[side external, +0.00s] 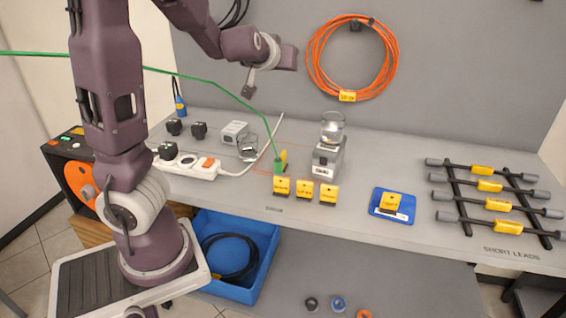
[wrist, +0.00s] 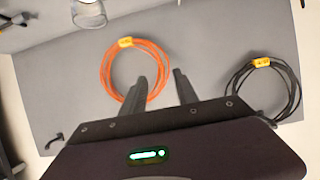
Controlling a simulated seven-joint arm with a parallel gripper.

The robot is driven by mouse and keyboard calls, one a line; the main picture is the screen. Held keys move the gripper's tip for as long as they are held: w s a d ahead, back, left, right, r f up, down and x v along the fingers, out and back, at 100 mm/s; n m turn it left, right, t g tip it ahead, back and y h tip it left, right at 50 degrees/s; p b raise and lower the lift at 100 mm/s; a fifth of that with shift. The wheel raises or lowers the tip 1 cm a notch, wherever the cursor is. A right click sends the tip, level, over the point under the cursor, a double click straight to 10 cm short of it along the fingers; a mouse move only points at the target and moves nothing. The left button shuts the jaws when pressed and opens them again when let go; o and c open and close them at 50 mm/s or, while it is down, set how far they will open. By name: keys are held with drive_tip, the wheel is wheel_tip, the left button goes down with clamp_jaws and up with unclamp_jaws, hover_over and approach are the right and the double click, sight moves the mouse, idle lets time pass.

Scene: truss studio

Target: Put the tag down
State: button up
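My gripper (side external: 250,82) is raised high above the back left of the bench, near the grey back panel. In the wrist view its two fingers (wrist: 159,80) stand apart with nothing visible between them. Several yellow tags are in view, and I cannot tell which one is meant. One yellow tag (side external: 390,201) is on a blue pad (side external: 377,210) at the bench's right of centre. Three more yellow tags (side external: 304,189) stand in a row at the front edge. My gripper is well away from all of these.
A grey device with a glass dome (side external: 327,155) stands mid-bench. A green cable (side external: 205,79) runs to a green plug (side external: 278,167). A white power strip (side external: 190,165) lies left; tagged leads lie on a black rack (side external: 458,188) right. An orange coil (side external: 312,55) hangs behind.

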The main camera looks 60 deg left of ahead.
approach(284, 151)
drive_tip(key=w+a+r, duration=0.2)
drive_tip(key=w, duration=0.1)
drive_tip(key=shift+r, duration=0.15)
wheel_tip(284, 151, down, 4)
drive_tip(key=shift+w+f, duration=0.1)
drive_tip(key=shift+w+a+f, duration=0.2)
drive_tip(key=shift+w+f, duration=0.05)
drive_tip(key=x, duration=0.6)
drive_tip(key=shift+s+a+r, duration=0.1)
drive_tip(key=shift+a, duration=0.45)
clamp_jaws()
